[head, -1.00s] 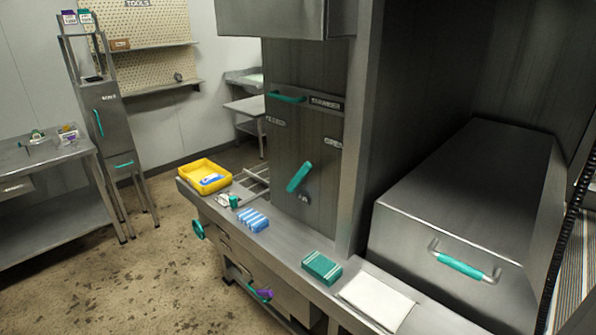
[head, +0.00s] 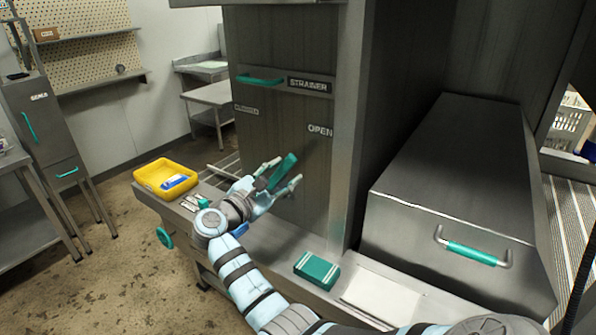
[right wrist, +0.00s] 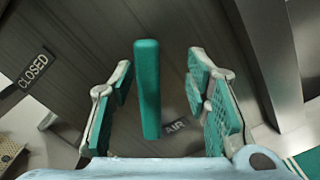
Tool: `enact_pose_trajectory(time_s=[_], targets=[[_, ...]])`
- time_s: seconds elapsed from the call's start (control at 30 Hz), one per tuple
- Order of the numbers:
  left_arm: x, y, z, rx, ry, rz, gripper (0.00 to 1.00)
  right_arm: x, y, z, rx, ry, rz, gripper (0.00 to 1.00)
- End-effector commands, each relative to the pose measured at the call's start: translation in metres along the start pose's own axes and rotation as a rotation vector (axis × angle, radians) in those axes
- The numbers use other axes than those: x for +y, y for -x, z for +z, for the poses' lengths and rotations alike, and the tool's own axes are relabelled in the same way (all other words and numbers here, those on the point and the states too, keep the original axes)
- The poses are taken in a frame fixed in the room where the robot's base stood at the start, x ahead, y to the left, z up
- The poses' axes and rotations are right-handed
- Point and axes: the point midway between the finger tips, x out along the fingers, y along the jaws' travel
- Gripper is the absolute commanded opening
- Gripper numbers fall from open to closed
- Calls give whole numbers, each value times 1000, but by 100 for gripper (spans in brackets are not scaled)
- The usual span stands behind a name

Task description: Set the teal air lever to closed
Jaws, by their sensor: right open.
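The teal air lever (head: 283,171) is on the steel panel and leans up and to the right, toward the OPEN label (head: 320,131). The CLOSED label (right wrist: 33,70) is at the left in the right wrist view, and the AIR label (right wrist: 175,127) is just below the lever. My right gripper (head: 281,173) is open at the lever, one finger on each side. In the right wrist view the lever (right wrist: 147,88) stands between the fingers, with gaps on both sides. My left gripper is not in view.
A teal STRAINER handle (head: 260,80) is above the lever. Below, the ledge holds a yellow tray (head: 150,176), a green box (head: 317,270) and a white sheet (head: 382,300). A steel box with a teal handle (head: 472,253) is at the right.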

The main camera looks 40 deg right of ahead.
Motion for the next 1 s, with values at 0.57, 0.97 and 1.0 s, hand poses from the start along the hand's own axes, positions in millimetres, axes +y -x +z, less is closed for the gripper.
enact_pose_trajectory(time_s=[0.57, 0.97, 1.0], targets=[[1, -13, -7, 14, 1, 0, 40, 5, -32, -7, 14, 4, 16, 31], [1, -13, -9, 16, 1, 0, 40, 6, -30, -10, 20, 5, 17, 0], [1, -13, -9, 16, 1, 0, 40, 5, -30, -10, 20, 6, 16, 0]])
